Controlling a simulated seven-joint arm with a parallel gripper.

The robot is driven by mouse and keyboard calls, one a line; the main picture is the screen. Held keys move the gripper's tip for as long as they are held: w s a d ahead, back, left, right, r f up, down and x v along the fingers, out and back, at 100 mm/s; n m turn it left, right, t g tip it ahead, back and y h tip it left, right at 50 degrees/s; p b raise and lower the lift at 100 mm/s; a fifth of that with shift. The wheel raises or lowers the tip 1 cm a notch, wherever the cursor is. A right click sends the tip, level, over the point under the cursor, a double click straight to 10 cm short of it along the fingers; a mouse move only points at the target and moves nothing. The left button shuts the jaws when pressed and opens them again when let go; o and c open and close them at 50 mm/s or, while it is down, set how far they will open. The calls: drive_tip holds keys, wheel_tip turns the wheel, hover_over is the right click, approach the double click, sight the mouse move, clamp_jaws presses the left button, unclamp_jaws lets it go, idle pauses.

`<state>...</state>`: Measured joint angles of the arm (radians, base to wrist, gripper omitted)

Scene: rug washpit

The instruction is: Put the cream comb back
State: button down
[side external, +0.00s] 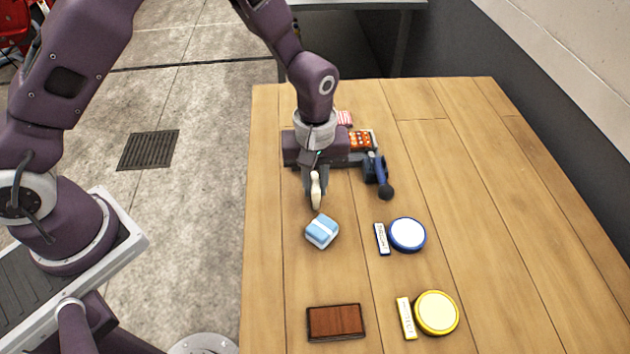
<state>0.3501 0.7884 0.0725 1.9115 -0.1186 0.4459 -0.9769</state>
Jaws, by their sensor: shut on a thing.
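The cream comb (316,191) is a small pale upright piece held in my gripper (314,197). My gripper points down over the far left part of the wooden table, shut on the comb. The comb's lower end is close to the table top; I cannot tell if it touches. My wrist and hand hide part of what stands behind them. No place marked for the comb can be made out.
A light blue block with a white band (322,231) lies just in front of my gripper. A blue-handled tool (380,176) and an orange dotted item (360,140) stand behind right. Blue-rimmed (408,234) and yellow (436,312) discs lie right; a brown block (336,322) lies in front.

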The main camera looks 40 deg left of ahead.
drive_tip(key=c, duration=1.4)
unclamp_jaws()
drive_tip(key=shift+o, duration=0.2)
wheel_tip(320, 180, up, 12)
drive_tip(key=shift+r, duration=0.25)
wheel_tip(320, 180, up, 6)
drive_tip(key=f+m, duration=0.1)
hover_over(314, 182)
drive_tip(key=s+a, duration=0.2)
drive_tip(key=s+a+r+m+t, duration=0.45)
drive_tip(key=s+a+r, duration=0.25)
drive_tip(key=s+r, duration=0.4)
drive_tip(key=s+a+f+m+t, duration=0.1)
drive_tip(key=s+a+f+m, duration=0.1)
drive_tip(key=s, duration=0.6)
drive_tip(key=shift+m, duration=0.75)
drive_tip(key=shift+s+a, duration=0.1)
